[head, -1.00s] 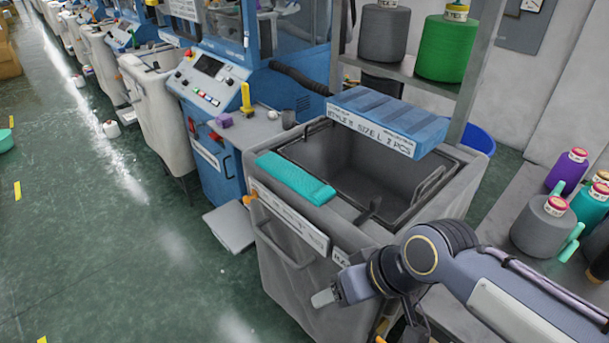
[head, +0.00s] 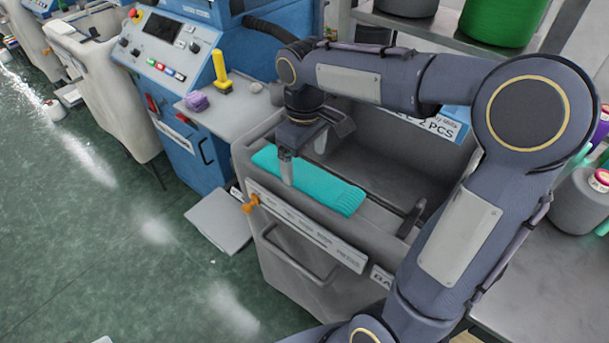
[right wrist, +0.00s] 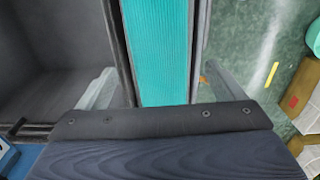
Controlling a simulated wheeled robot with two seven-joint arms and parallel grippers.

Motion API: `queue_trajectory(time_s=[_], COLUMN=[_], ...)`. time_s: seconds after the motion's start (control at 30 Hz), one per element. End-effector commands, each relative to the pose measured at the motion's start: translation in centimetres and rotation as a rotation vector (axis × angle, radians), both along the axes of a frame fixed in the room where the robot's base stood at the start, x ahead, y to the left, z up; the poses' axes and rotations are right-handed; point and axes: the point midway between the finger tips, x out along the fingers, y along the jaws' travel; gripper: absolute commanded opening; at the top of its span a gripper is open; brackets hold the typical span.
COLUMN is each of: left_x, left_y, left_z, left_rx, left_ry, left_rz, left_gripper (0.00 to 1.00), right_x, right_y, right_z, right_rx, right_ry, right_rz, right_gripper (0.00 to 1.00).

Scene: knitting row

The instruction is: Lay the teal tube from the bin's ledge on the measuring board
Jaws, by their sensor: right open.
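The teal tube (head: 305,182), a flat ribbed knit piece, lies along the front ledge of the grey bin (head: 300,273). In the right wrist view the tube (right wrist: 155,50) runs straight between my fingers. My right gripper (head: 304,158) is open above the tube's left half, with one finger on each side of it; it also shows in the right wrist view (right wrist: 158,88). I cannot tell whether the fingers touch the tube. My left gripper is not in view. I cannot make out a measuring board for certain.
A label (head: 437,126) on the bin's far side is partly hidden by my right arm. A blue machine (head: 185,105) with a purple block (head: 196,101) and yellow-handled item (head: 221,75) stands left of the bin. Yarn cones (head: 580,197) stand at the right. Green floor is open at left.

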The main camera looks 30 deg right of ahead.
Motion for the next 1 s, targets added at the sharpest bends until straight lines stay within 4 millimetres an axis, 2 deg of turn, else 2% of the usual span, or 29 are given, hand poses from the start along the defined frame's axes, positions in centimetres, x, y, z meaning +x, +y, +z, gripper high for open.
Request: queue_trajectory(time_s=[0.1,0.2,0.5,0.87,1.0], left_x=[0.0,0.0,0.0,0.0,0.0], left_y=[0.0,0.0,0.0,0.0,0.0], left_z=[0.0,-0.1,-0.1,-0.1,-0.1], left_rx=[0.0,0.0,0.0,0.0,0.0], left_ry=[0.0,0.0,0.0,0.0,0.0], left_rz=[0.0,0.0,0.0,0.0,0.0], left_gripper=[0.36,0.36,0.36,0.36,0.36], right_x=[-0.1,0.0,0.0,0.0,0.0], right_y=[0.0,0.0,0.0,0.0,0.0], right_z=[-2.1,-3.1,-3.5,-3.5,-3.5], right_rx=[0.0,0.0,0.0,0.0,0.0], right_ry=[0.005,0.003,0.0,0.0,0.0], right_rz=[0.0,0.0,-0.001,-0.001,-0.001], right_gripper=[0.89,0.89,0.88,0.41,0.41])
